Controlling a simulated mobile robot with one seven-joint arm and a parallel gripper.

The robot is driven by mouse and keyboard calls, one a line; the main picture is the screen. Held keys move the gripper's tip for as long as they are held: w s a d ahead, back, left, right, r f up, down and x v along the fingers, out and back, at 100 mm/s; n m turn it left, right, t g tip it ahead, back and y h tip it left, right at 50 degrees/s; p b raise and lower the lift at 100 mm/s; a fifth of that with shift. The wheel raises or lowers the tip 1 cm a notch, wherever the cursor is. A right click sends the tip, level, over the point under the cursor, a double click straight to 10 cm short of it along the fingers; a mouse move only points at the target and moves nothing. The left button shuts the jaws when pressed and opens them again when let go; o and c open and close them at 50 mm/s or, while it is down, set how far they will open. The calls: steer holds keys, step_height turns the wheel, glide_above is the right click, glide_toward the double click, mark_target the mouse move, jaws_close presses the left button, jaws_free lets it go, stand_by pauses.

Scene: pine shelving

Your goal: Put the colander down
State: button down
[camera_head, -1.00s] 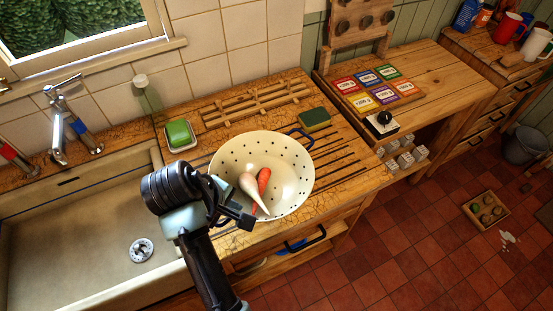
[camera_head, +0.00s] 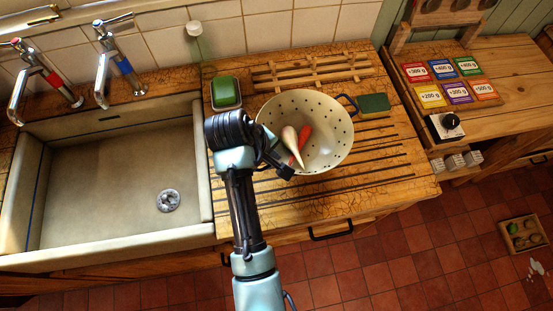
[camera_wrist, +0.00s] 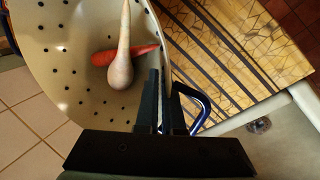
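The cream colander (camera_head: 330,150) with dark holes and blue handles is over the grooved wooden drainboard (camera_head: 385,185), right of the sink. It holds a white root vegetable (camera_head: 292,143) and an orange-red carrot (camera_head: 304,136). My gripper (camera_head: 275,160) is at its near left rim. In the wrist view, my gripper's dark fingers (camera_wrist: 164,105) close on either side of the colander's rim (camera_wrist: 167,62), beside a blue handle (camera_wrist: 203,103). I cannot tell whether the colander's base touches the board.
A green soap in a dish (camera_head: 225,92) stands left of the colander. A wooden rack (camera_head: 310,72) lies behind it and a green sponge (camera_head: 374,104) to its right. The sink (camera_head: 110,180) is at left. Grooved board in front is clear.

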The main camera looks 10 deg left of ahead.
steer(key=shift+w+f, duration=0.15)
steer(key=shift+f, duration=2.3)
steer(key=c, duration=1.5)
jaws_free()
steer(key=shift+f, duration=0.2)
steer(key=o, duration=0.5)
steer(key=shift+c, duration=0.2)
